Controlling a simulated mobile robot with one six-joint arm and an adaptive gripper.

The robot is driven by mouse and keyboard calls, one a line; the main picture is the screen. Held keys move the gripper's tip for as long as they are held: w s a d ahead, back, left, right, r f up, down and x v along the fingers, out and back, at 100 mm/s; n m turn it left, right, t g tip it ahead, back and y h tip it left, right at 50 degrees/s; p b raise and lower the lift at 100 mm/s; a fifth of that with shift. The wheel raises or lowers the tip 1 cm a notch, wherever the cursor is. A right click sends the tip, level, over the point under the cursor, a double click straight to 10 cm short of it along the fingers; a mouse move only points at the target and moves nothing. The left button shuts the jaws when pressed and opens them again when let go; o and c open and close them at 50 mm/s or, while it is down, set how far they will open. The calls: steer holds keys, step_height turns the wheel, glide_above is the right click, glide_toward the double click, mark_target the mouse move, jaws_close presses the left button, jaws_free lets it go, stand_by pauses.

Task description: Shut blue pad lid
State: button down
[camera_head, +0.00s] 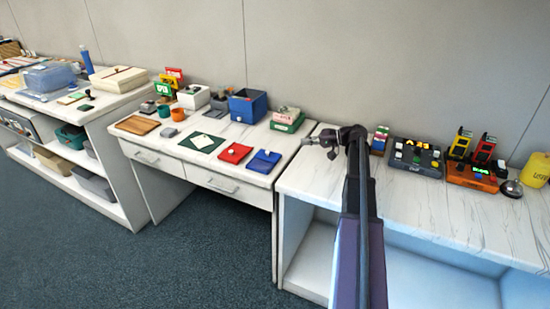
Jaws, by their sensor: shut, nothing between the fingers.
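A small flat blue pad (264,161) lies near the front right corner of the middle white desk. Its far part looks slightly raised, but it is too small to tell how far its lid stands open. My gripper (307,141) is shut and empty. In the picture it is to the right of the blue pad and a little higher, near the desk's right edge, apart from the pad.
A red pad (235,153) lies just left of the blue one, with a dark green mat (201,143) beyond it. A blue open box (248,106) and a green-and-white container (287,120) stand behind. Electronic devices (416,157) occupy the right counter.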

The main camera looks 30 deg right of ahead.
mark_target(276, 154)
steer(key=shift+d+t, duration=0.3)
steer(key=shift+d, duration=0.55)
steer(key=shift+a, duration=0.1)
steer(key=b+x, duration=0.2)
steer(key=x, duration=0.7)
steer(key=shift+w+a+f, duration=0.1)
steer(key=shift+w+a, duration=0.1)
steer(key=shift+a, duration=0.15)
steer(key=shift+s+a+f+b, duration=0.15)
steer(key=shift+a+f+b, duration=0.1)
steer(key=shift+a, duration=0.25)
steer(key=shift+s+a+f+b, duration=0.1)
steer(key=shift+a+b, duration=0.15)
steer(key=shift+a, duration=0.3)
steer(key=shift+s+a+f, duration=0.1)
steer(key=shift+a+f, duration=0.05)
steer(key=shift+a, duration=0.7)
